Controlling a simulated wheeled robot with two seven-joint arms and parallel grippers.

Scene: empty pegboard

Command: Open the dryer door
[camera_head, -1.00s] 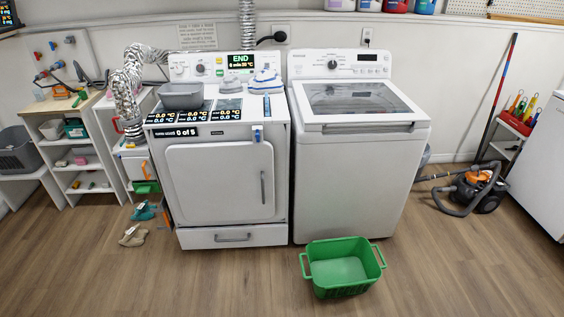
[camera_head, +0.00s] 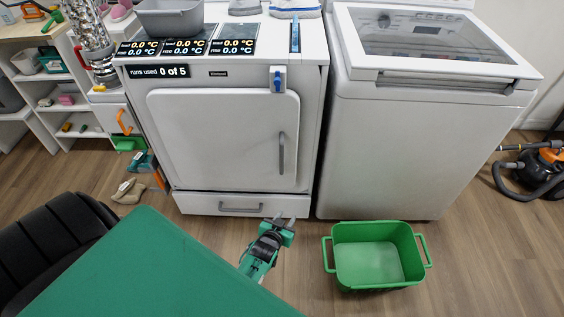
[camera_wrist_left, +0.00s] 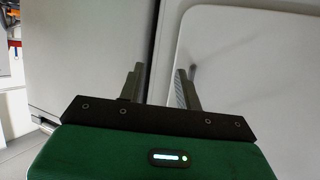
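The white dryer (camera_head: 240,192) stands in the middle of the head view. Its door (camera_head: 215,145) is shut, with a vertical grey handle (camera_head: 282,153) near the right edge. A blue latch-like piece (camera_head: 278,82) sits above the door's top right corner. My left gripper (camera_head: 286,216) is low in front of the dryer, below and apart from the handle. In the left wrist view its two fingers (camera_wrist_left: 158,85) are spread with nothing between them. A pale panel with a rounded corner, apparently the door (camera_wrist_left: 260,70), lies beyond them. My right gripper is not in view.
A green basket (camera_head: 377,225) stands on the floor right of my left gripper. A white washer (camera_head: 410,150) stands close beside the dryer. Shoes (camera_head: 128,191) lie on the floor at left. A vacuum cleaner (camera_head: 545,170) is at far right.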

